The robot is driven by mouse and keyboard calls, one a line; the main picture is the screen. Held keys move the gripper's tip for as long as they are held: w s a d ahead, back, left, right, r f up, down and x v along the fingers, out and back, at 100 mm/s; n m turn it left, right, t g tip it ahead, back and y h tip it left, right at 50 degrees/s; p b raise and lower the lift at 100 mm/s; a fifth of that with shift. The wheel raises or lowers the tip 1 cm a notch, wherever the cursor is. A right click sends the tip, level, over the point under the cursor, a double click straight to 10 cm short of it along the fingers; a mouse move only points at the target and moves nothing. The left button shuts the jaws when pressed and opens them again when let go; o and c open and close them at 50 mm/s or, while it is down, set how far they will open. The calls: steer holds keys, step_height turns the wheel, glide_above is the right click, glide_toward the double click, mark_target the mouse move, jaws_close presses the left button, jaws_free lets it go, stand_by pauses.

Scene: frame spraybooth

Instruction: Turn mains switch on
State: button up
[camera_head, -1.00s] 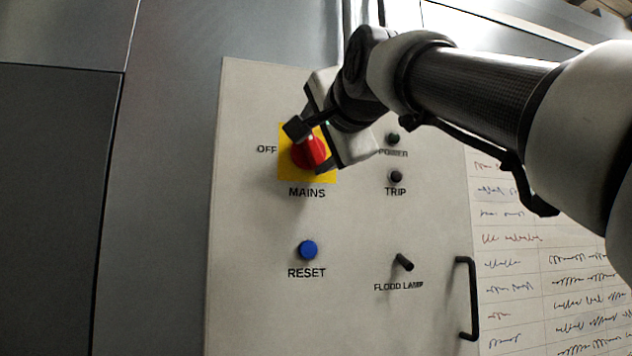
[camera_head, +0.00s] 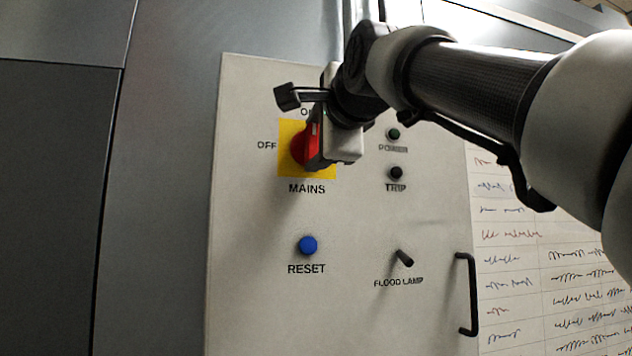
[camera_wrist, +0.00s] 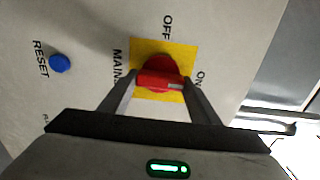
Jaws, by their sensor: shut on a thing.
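The mains switch (camera_head: 299,148) is a red rotary handle on a yellow square plate (camera_head: 325,172), with OFF at its left and the partly hidden ON label (camera_head: 305,112) above. My gripper (camera_head: 313,145) is shut on the handle, coming from the right and covering part of it. In the head view the handle stands close to upright. In the wrist view the red handle (camera_wrist: 160,78) lies between my two fingers (camera_wrist: 162,84), and its white mark points toward the ON label (camera_wrist: 199,79).
The pale panel (camera_head: 250,220) also bears a blue reset button (camera_head: 308,245), a dark green power lamp (camera_head: 394,133), a dark trip lamp (camera_head: 396,173) and a flood lamp toggle (camera_head: 404,258). A black pull handle (camera_head: 472,295) juts out at lower right, beside a written sheet (camera_head: 540,270).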

steer(key=o, duration=1)
steer(key=shift+o, duration=0.2)
steer(key=b+v, duration=0.2)
steer(key=v, duration=1.5)
steer(key=shift+s+b, duration=0.25)
steer(key=shift+b, duration=0.15)
steer(key=shift+d+r, duration=0.1)
